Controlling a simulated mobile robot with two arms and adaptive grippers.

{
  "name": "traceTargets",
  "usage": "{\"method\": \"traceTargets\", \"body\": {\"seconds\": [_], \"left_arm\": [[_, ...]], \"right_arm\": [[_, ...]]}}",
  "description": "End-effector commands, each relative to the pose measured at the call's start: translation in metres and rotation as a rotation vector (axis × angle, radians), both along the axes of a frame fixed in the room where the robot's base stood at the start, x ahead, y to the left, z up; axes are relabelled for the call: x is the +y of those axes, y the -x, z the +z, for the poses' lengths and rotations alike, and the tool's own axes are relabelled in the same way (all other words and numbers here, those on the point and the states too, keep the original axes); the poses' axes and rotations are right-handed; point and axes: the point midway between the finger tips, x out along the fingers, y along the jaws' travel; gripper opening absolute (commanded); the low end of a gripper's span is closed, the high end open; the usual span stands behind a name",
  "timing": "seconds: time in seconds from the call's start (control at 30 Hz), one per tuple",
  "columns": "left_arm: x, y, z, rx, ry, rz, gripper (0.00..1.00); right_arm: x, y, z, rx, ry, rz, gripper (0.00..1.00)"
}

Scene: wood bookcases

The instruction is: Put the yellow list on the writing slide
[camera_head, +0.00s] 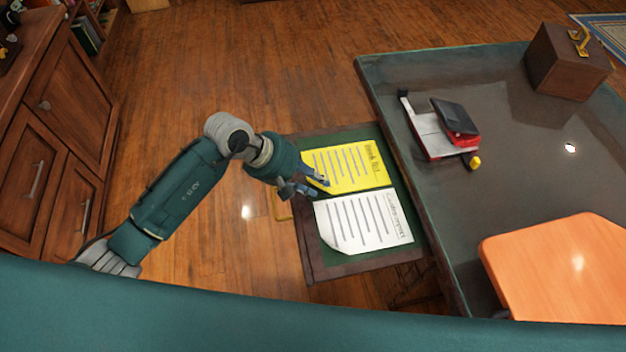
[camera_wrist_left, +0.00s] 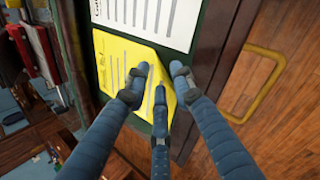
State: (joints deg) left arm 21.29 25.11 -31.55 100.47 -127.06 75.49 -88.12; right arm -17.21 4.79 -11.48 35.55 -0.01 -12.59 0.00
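The yellow list (camera_head: 352,160), a sheet with dark lines of text, lies on the green top of the pulled-out writing slide (camera_head: 345,265), at its far end. A white sheet (camera_head: 362,222) lies beside it on the slide, nearer the bottom of the picture. My left gripper (camera_head: 316,187) is over the yellow list's near left corner. In the left wrist view, its three blue fingers (camera_wrist_left: 158,82) stand apart around the edge of the yellow list (camera_wrist_left: 115,62), which looks slightly curled there. Contact is hard to tell. My right gripper is out of view.
The dark desk (camera_head: 470,200) stands right of the slide. It carries a red and black device (camera_head: 445,130), a brown box (camera_head: 568,62) with a brass handle, and an orange panel (camera_head: 560,265). A wooden cabinet (camera_head: 60,130) is at left. Open wooden floor lies between.

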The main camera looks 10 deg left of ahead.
Motion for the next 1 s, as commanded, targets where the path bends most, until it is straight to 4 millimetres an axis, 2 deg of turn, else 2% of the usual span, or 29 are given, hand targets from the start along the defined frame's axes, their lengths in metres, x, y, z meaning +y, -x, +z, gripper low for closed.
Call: {"method": "traceTargets", "body": {"seconds": [0.17, 0.4, 0.6, 0.77, 1.0], "left_arm": [[0.01, 0.003, 0.018, -0.001, -0.002, 0.001, 0.24], [0.038, 0.014, 0.062, -0.001, -0.004, 0.001, 0.24], [0.057, 0.021, 0.088, 0.0, -0.002, 0.001, 0.24], [0.064, 0.024, 0.098, 0.0, -0.001, 0.0, 0.24], [0.065, 0.025, 0.1, 0.0, 0.0, 0.0, 0.24]], "right_arm": [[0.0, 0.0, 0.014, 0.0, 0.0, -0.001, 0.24], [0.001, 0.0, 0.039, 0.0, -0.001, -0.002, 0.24], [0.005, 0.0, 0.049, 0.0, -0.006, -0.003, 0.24], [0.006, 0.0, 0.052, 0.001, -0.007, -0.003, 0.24], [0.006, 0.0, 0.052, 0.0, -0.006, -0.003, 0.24]]}}
